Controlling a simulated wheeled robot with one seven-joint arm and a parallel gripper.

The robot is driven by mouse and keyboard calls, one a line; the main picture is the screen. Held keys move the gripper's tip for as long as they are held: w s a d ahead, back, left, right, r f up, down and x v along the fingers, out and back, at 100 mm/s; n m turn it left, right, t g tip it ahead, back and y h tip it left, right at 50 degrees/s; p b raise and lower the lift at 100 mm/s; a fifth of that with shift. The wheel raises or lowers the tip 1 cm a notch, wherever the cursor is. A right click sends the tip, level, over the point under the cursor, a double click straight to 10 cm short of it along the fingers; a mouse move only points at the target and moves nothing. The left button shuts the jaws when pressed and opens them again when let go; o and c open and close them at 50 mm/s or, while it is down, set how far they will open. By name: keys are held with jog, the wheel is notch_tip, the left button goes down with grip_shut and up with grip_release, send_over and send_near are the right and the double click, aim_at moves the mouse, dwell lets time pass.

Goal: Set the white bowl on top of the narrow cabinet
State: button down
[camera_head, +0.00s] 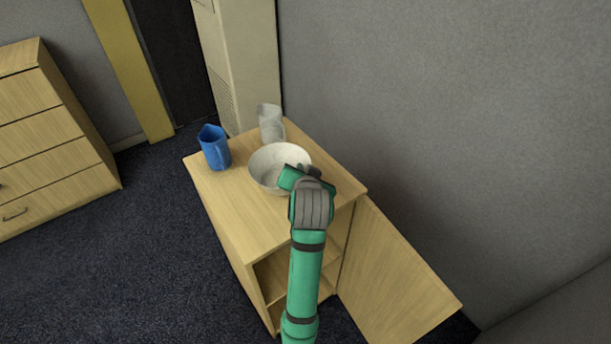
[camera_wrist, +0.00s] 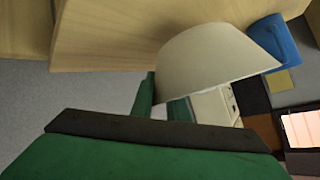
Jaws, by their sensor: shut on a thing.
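The white bowl (camera_head: 268,165) is at the top of the narrow wooden cabinet (camera_head: 235,205) in the head view, upright as far as I can see. My gripper (camera_head: 299,172) is at the bowl's right near rim and is shut on it. In the wrist view the bowl (camera_wrist: 205,68) shows from its side, with the green fingers (camera_wrist: 160,103) of my gripper at its rim. Whether the bowl's base touches the cabinet top is hard to tell. The exact grip on the rim is partly hidden by my wrist.
A blue cup (camera_head: 214,147) and a grey-white cup (camera_head: 270,124) stand on the cabinet top behind the bowl. The cabinet door (camera_head: 395,275) hangs open at the right. A grey wall (camera_head: 440,110) rises close behind on the right. A chest of drawers (camera_head: 50,140) stands at the left.

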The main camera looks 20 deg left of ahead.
jog(key=f, duration=0.3)
jog(key=shift+w+a+f, duration=0.1)
jog(key=shift+w+f, duration=0.1)
jog(key=shift+w, duration=0.2)
jog(key=shift+f, duration=0.2)
jog(key=shift+s, duration=0.1)
jog(key=c, duration=1.7)
grip_release()
jog(key=shift+f, duration=0.1)
jog(key=v, duration=1.2)
